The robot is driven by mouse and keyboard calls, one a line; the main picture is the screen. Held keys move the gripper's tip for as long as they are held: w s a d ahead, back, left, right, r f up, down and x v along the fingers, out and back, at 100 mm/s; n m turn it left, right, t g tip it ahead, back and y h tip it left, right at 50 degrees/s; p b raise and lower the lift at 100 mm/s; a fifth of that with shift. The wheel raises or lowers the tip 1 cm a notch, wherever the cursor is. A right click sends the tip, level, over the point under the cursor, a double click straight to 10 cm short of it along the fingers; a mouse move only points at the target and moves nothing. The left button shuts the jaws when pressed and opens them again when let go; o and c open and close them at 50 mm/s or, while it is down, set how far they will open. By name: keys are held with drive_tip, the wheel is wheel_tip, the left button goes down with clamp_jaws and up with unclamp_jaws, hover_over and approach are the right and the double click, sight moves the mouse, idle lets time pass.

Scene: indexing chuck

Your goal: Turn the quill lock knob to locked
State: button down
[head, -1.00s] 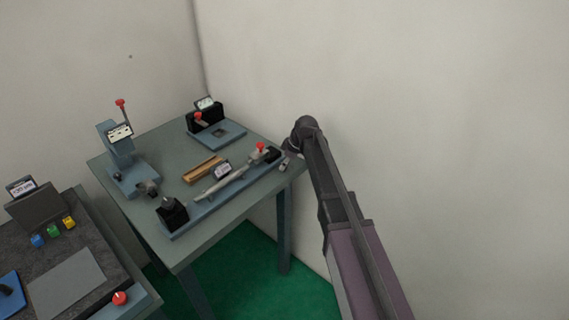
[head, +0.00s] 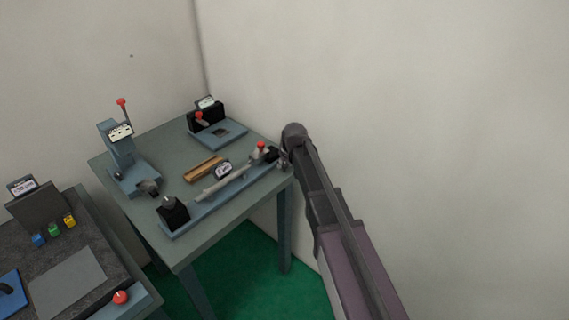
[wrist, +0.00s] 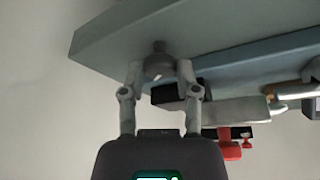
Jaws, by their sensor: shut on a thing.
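The quill lock knob (wrist: 157,65) is a small grey round knob with a pale mark on its face. It is at the end of the tailstock, close to the table edge in the wrist view. My gripper (wrist: 160,70) has a finger on each side of it and is shut on it. In the head view my gripper (head: 283,160) is small and partly hidden by my arm, at the right end of the long blue base (head: 215,202). The knob cannot be made out there.
A red-knobbed lever (head: 261,146) and a black block (head: 271,153) stand close to my gripper. The lever also shows in the wrist view (wrist: 229,148). The table (head: 150,215) holds other fixtures to the left. A wall is close on the right.

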drive_tip(key=m, duration=0.2)
drive_tip(key=m+h, duration=0.1)
drive_tip(key=m, duration=0.1)
drive_tip(key=shift+a+h, duration=0.15)
drive_tip(key=shift+h, duration=0.15)
drive_tip(key=shift+m+h, duration=0.8)
drive_tip(key=shift+m, duration=1.4)
drive_tip(key=shift+c, duration=1.7)
unclamp_jaws()
drive_tip(key=shift+f, duration=0.1)
